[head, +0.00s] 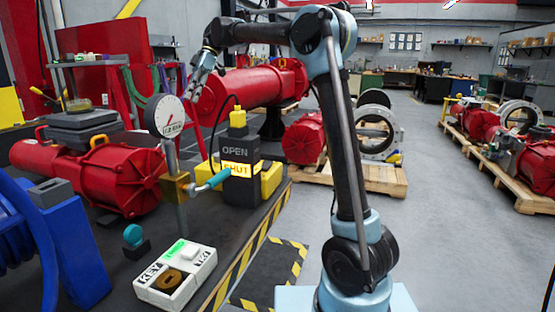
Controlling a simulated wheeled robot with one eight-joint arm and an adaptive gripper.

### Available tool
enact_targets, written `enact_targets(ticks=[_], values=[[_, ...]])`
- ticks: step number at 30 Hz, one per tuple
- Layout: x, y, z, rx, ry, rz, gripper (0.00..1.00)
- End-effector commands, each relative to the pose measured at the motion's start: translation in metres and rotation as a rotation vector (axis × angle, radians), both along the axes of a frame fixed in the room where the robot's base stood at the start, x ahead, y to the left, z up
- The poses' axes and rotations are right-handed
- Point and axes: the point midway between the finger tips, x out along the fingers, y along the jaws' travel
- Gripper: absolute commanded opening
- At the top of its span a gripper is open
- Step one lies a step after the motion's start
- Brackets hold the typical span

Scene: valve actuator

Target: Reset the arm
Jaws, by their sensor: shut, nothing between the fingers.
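My arm (347,130) rises from its base at the bottom right and bends left at the top. My gripper (200,72) hangs at the upper left end of the arm, in front of the long red actuator. It is small in view and is shut, with nothing held. It is above and to the right of the round pressure gauge (166,116) and well clear of the bench top.
On the dark bench stand a yellow-topped OPEN/SHUT indicator (237,152), a teal-handled valve (212,182) and a white key box (176,276). Red actuators (125,180) lie behind. A wooden pallet (365,178) stands to the right. The grey floor (450,240) is free.

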Motion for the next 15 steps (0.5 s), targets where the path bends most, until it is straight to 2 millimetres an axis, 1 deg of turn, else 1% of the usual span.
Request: enact_targets(ticks=[1,3,8,15], values=[[-0.001,-0.02,-0.002,-0.022,-0.004,-0.053,0.0],[-0.003,-0.043,-0.004,-0.054,-0.007,-0.128,0.0],[-0.009,-0.098,-0.015,-0.123,-0.016,-0.302,0.0],[-0.03,-0.175,-0.039,-0.215,-0.025,-0.563,0.0]])
